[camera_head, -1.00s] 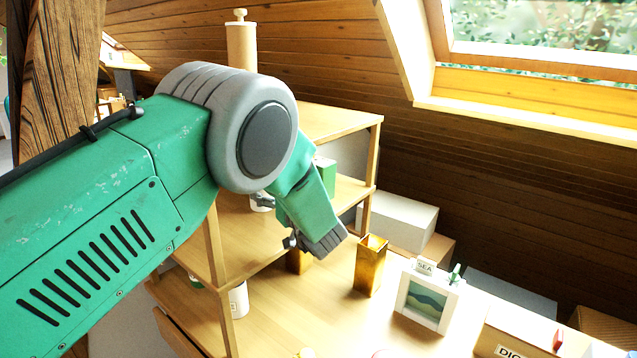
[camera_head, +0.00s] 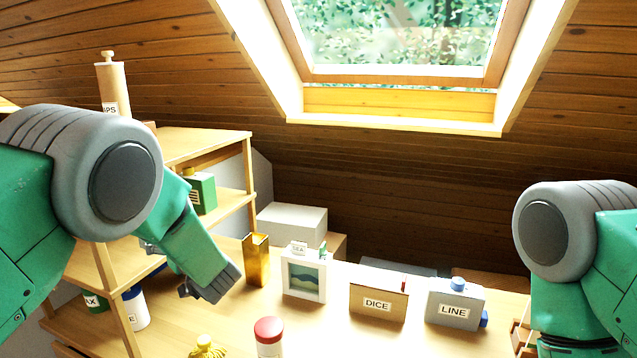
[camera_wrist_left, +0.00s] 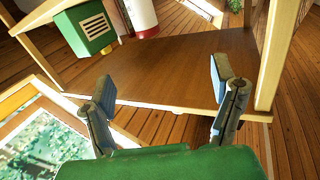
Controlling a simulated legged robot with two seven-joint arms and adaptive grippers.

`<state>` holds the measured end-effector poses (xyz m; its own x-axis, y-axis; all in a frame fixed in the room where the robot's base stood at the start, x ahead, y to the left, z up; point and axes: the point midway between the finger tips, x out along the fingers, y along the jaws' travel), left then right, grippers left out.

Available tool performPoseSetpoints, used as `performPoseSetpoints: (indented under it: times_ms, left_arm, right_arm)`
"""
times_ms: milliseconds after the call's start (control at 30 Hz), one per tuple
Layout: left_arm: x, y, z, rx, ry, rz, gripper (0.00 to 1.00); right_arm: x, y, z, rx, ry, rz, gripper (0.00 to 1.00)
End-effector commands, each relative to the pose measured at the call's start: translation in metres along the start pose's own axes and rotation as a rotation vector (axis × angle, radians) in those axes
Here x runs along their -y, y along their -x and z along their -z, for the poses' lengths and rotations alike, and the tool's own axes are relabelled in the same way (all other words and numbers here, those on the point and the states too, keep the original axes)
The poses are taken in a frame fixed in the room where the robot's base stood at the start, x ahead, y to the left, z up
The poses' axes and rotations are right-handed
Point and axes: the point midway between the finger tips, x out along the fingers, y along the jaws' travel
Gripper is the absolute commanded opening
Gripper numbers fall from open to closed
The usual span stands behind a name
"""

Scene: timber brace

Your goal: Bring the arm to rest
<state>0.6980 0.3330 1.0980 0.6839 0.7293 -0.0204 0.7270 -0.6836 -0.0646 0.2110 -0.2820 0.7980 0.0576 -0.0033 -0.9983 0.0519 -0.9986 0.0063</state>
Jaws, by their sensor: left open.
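My left arm comes in from the left in the head view, in front of the wooden shelf unit (camera_head: 205,142). My left gripper (camera_head: 166,268) is low beside the shelf, partly hidden by my own arm. In the left wrist view the left gripper (camera_wrist_left: 163,84) has its two fingers wide apart, with nothing between them and a bare shelf board (camera_wrist_left: 175,70) beyond. My right arm stands at the right edge of the head view. Its gripper is not clearly seen.
On the bench stand a golden holder (camera_head: 256,260), a picture frame (camera_head: 304,276), a DICE box (camera_head: 378,300), a LINE box (camera_head: 455,304) and a red-capped jar (camera_head: 268,338). A green box (camera_head: 204,192) sits on the shelf. A tall cylinder (camera_head: 113,88) stands on top.

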Motion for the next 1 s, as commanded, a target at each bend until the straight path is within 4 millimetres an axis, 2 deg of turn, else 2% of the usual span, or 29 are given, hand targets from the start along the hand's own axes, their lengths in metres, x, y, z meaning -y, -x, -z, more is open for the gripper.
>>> performPoseSetpoints:
  times_ms: [33, 167, 333, 467, 533, 667, 700, 800, 900, 1000]
  left_arm:
    - [0.003, 0.0, -0.016, 0.017, -0.02, -0.014, 0.79]
    - [0.012, 0.002, -0.047, 0.058, -0.064, -0.06, 0.79]
    - [0.03, 0.011, -0.1, 0.136, -0.132, -0.139, 0.79]
    - [0.043, 0.029, -0.148, 0.218, -0.2, -0.214, 0.79]
    - [0.053, 0.045, -0.181, 0.281, -0.246, -0.262, 0.79]
    - [0.086, 0.09, -0.255, 0.45, -0.345, -0.374, 0.79]
    - [0.098, 0.107, -0.277, 0.512, -0.375, -0.409, 0.79]
    - [0.133, 0.154, -0.326, 0.673, -0.44, -0.489, 0.79]
    - [0.174, 0.206, -0.366, 0.845, -0.496, -0.56, 0.79]
    - [0.216, 0.258, -0.395, 1.018, -0.54, -0.62, 0.79]
  right_arm:
    - [0.0, -0.004, 0.0, -0.001, -0.001, 0.0, 0.82]
    - [0.0, -0.009, 0.0, -0.001, -0.001, -0.001, 0.82]
    - [0.0, -0.017, -0.001, -0.001, -0.001, 0.0, 0.82]
    - [0.0, -0.025, -0.001, 0.0, 0.0, 0.0, 0.82]
    - [0.0, -0.03, -0.002, 0.0, 0.0, 0.0, 0.82]
    - [0.0, -0.043, -0.002, 0.0, 0.0, 0.0, 0.82]
    - [0.0, -0.047, -0.003, 0.0, 0.0, 0.0, 0.82]
    - [0.0, -0.057, -0.003, 0.0, -0.001, 0.0, 0.82]
    - [0.0, -0.066, -0.004, 0.0, -0.001, -0.001, 0.82]
    - [0.0, -0.075, -0.004, 0.0, -0.001, -0.001, 0.82]
